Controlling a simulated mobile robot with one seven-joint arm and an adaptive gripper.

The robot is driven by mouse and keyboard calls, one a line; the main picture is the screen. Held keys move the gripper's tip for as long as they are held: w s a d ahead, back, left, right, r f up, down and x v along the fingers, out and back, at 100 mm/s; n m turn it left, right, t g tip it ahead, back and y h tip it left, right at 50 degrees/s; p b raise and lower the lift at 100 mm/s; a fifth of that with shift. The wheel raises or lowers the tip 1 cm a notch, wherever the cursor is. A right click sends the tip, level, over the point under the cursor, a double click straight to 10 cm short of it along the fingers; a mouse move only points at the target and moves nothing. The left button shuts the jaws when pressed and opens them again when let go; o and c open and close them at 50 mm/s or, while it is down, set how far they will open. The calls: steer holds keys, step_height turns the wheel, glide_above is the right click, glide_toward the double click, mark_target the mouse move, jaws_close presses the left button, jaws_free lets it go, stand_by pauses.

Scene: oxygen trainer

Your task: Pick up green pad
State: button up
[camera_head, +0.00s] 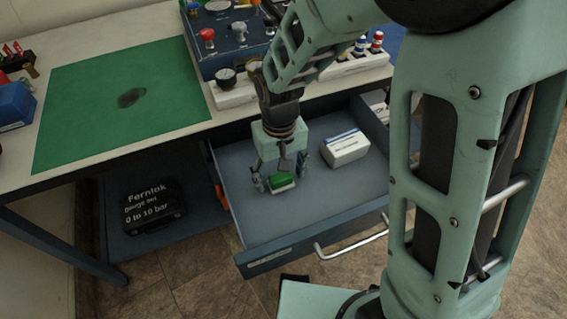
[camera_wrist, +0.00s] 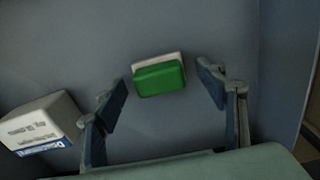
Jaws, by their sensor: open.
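The green pad (camera_head: 281,181) is a small block with a green top and a whitish layer showing at its edge. It lies in the open drawer (camera_head: 330,205). My gripper (camera_head: 275,184) is open and points down into the drawer, over the pad. In the wrist view the green pad (camera_wrist: 159,79) shows between the two fingers of my gripper (camera_wrist: 165,92), apart from both. The height of the fingertips above the drawer floor is hard to tell.
A white box (camera_head: 345,147) lies in the drawer, right of my gripper, and shows at the wrist view's left (camera_wrist: 40,124). The drawer front with its handle (camera_head: 350,236) is nearest. A green mat (camera_head: 120,95) covers the worktop. A black case (camera_head: 153,205) sits below.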

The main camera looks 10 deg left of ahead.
steer(key=shift+f, duration=0.25)
steer(key=c, duration=1.2)
steer(key=shift+c, duration=0.2)
steer(key=shift+r, duration=0.5)
step_height(320, 180, up, 2)
steer(key=shift+r+p, duration=0.2)
steer(key=shift+p, duration=0.3)
steer(key=d+r+p, duration=0.2)
steer(key=d+r, duration=0.7)
steer(key=d, duration=0.5)
steer(key=shift+w+r, duration=0.15)
steer(key=shift+r, duration=0.2)
